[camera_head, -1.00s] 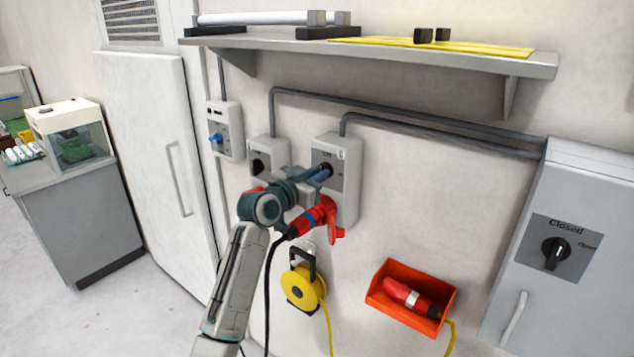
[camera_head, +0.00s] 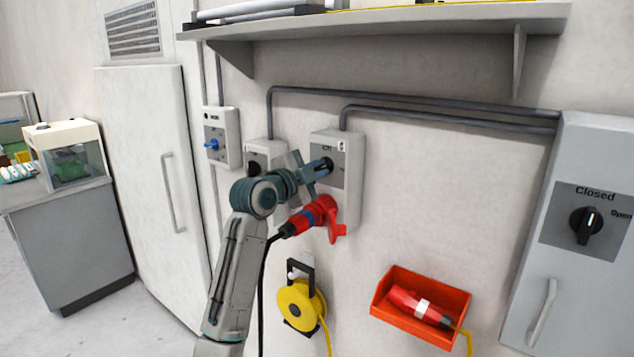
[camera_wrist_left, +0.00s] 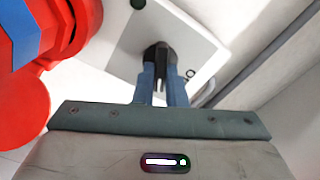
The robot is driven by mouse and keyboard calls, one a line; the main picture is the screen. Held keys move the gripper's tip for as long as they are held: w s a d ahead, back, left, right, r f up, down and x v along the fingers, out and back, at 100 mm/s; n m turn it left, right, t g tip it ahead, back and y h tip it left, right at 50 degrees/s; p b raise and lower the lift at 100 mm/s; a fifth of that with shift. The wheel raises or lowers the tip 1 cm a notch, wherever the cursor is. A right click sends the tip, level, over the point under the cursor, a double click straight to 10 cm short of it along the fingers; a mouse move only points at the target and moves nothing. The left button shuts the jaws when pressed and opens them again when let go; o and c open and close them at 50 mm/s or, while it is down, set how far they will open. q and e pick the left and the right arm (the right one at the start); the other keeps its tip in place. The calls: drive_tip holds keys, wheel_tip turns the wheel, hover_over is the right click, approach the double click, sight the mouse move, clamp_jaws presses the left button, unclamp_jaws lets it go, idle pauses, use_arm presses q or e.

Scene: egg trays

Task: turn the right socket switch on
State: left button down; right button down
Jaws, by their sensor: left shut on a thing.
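The right socket box (camera_head: 351,201) is a light grey wall box with a dark panel and a black rotary switch (camera_head: 329,161) near its top. My left gripper (camera_head: 325,169) is shut on this switch. In the left wrist view the two blue fingers (camera_wrist_left: 160,86) hold the black knob (camera_wrist_left: 157,55) from both sides, and the grey panel shows around it. The lettering above the switch is too small to read surely. A red plug (camera_head: 316,216) with a black cable sits at the lower part of the box, just below the gripper. My right gripper is out of view.
The left socket box (camera_head: 258,147) stands close by, partly behind my arm. Another box with a blue knob (camera_head: 212,144) is further left. A yellow cable reel (camera_head: 301,305) and a red bin (camera_head: 420,328) hang below. A shelf (camera_head: 400,24) juts out above.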

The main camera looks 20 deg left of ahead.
use_arm(q)
drive_tip(key=m+b, duration=0.1)
drive_tip(key=m, duration=0.1)
drive_tip(key=m+b, duration=0.1)
drive_tip(key=m, duration=0.1)
drive_tip(key=shift+f+b, duration=0.3)
drive_tip(key=shift+m+b, duration=0.45)
drive_tip(key=shift+m, duration=0.25)
drive_tip(key=c, duration=1.5)
unclamp_jaws()
drive_tip(key=shift+d, duration=0.1)
drive_tip(key=shift+c, duration=0.2)
drive_tip(key=shift+o, duration=0.3)
drive_tip(key=shift+s+r, duration=0.1)
